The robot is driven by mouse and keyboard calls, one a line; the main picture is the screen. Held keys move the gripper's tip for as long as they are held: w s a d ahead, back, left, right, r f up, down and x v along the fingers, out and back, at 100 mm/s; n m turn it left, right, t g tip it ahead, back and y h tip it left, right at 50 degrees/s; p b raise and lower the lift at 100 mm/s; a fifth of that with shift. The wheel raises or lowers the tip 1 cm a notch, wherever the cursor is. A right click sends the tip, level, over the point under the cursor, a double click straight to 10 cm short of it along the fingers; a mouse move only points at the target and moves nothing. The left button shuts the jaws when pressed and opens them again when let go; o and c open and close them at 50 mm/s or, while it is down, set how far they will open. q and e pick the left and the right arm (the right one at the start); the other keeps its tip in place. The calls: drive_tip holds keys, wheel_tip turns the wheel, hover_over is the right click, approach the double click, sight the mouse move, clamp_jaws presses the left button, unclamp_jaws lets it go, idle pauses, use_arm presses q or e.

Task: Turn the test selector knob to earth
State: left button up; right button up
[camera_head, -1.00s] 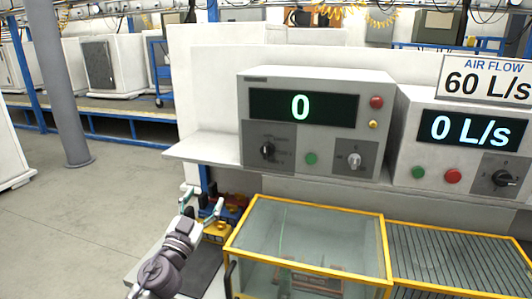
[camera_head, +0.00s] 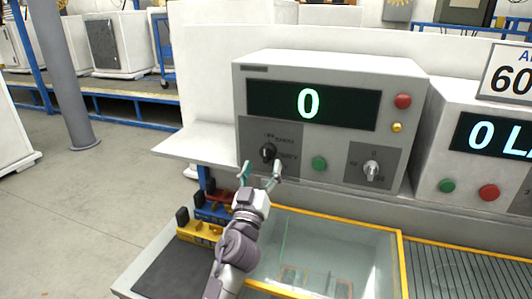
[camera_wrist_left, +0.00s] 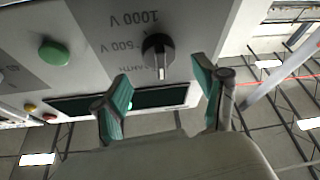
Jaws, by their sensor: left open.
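The black test selector knob (camera_head: 267,152) is on the dark grey panel at the left of the grey tester box (camera_head: 330,68). My left gripper (camera_head: 260,172) is open and empty just below and in front of the knob. In the left wrist view, which appears upside down, the knob (camera_wrist_left: 157,52) shows a white pointer line, with labels reading 1000 V, 500 V and a partly hidden one ending in "ARTH". The open teal fingertips (camera_wrist_left: 162,92) are apart from it, to either side in the picture. My right gripper is not shown.
A second grey knob (camera_head: 371,170) and green button (camera_head: 319,164) share the tester front. The display reads 0. A yellow-framed glass case (camera_head: 335,232) stands below, close to my left arm. A white shelf edge (camera_head: 195,148) juts out at the left.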

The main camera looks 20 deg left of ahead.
sight(265, 159)
use_arm(q)
drive_tip(key=x, duration=0.3)
drive_tip(key=shift+w+p, duration=0.3)
drive_tip(key=shift+w, duration=0.3)
drive_tip(key=shift+r, duration=0.1)
drive_tip(key=c, duration=1.1)
drive_tip(key=shift+a, duration=0.1)
drive_tip(key=shift+c, duration=0.2)
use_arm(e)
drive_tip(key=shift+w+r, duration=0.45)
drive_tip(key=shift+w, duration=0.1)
